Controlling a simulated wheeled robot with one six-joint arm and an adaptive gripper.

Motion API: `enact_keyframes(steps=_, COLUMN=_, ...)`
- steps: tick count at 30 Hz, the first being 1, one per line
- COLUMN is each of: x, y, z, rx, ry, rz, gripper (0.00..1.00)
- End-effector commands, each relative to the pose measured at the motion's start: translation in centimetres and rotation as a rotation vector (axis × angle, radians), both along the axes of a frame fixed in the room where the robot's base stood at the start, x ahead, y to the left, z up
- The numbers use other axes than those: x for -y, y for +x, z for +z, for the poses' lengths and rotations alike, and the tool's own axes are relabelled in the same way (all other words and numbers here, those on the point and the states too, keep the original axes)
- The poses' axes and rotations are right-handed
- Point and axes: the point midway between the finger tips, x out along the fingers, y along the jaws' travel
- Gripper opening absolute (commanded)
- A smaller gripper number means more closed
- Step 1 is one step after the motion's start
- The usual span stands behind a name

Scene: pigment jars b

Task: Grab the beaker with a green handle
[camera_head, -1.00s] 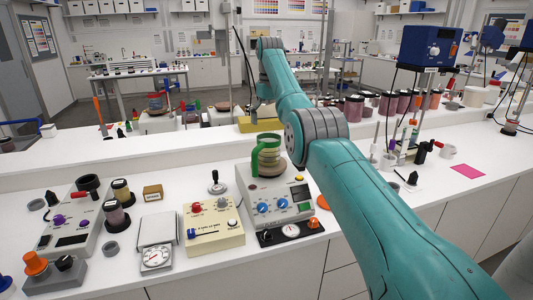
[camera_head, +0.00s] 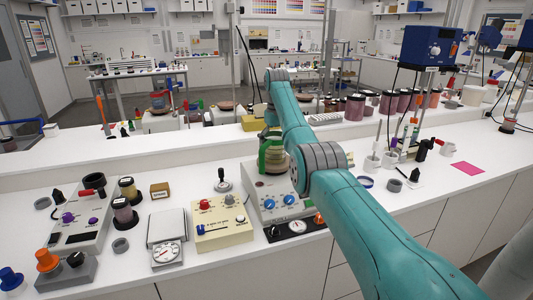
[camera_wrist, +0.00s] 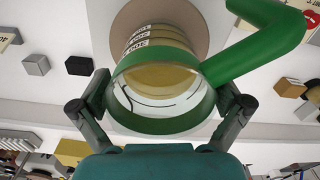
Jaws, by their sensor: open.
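The beaker (camera_head: 276,160) is clear with a green band and a green handle. It stands on the grey hot plate (camera_head: 256,186) in the head view, partly hidden by my arm. In the wrist view the beaker (camera_wrist: 155,76) shows its green rim, printed markings and yellowish contents, with the handle (camera_wrist: 262,42) reaching to the upper right. My gripper (camera_wrist: 167,98) is open, with one finger on each side of the green rim. Whether either finger touches it, I cannot tell. In the head view my gripper is mostly hidden by the arm.
Left of the hot plate stand a cream control box (camera_head: 222,227), a scale (camera_head: 167,228) and small jars (camera_head: 124,213). A dial panel (camera_head: 298,227) lies in front of the hot plate. A stand with tubes (camera_head: 408,140) is to the right. Clear counter lies around the pink sheet (camera_head: 467,168).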

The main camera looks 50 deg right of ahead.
Motion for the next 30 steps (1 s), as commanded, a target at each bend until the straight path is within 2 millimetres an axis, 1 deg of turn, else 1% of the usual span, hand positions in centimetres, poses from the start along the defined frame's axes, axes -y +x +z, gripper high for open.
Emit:
enact_keyframes(steps=3, x=0.3, y=-0.1, z=-0.6, rx=0.002, ry=-0.002, rz=-0.001, gripper=1.0)
enact_keyframes(steps=8, x=0.3, y=-0.1, z=-0.6, rx=0.002, ry=-0.002, rz=-0.001, gripper=1.0)
enact_keyframes(steps=11, x=0.3, y=-0.1, z=-0.6, rx=0.002, ry=-0.002, rz=-0.001, gripper=0.78)
enact_keyframes(steps=12, x=0.3, y=-0.1, z=-0.6, rx=0.002, ry=-0.002, rz=-0.001, gripper=0.68)
enact_keyframes(steps=14, x=0.3, y=-0.1, z=-0.6, rx=0.001, ry=0.0, rz=-0.001, gripper=0.53)
enact_keyframes(steps=15, x=0.3, y=-0.1, z=-0.6, rx=0.001, ry=0.0, rz=0.0, gripper=0.42)
enact_keyframes(steps=16, x=0.3, y=-0.1, z=-0.6, rx=0.001, ry=0.0, rz=0.0, gripper=0.35)
enact_keyframes(steps=17, x=0.3, y=-0.1, z=-0.5, rx=0.002, ry=-0.002, rz=0.0, gripper=0.31)
enact_keyframes(steps=22, x=0.3, y=-0.1, z=-0.5, rx=0.002, ry=-0.002, rz=0.0, gripper=0.31)
enact_keyframes(steps=25, x=0.1, y=0.0, z=-0.2, rx=0.002, ry=-0.002, rz=0.001, gripper=0.31)
enact_keyframes(steps=28, x=-0.3, y=0.2, z=0.8, rx=0.003, ry=-0.002, rz=0.003, gripper=0.31)
enact_keyframes(steps=30, x=-0.8, y=0.5, z=1.9, rx=0.004, ry=-0.004, rz=0.005, gripper=0.31)
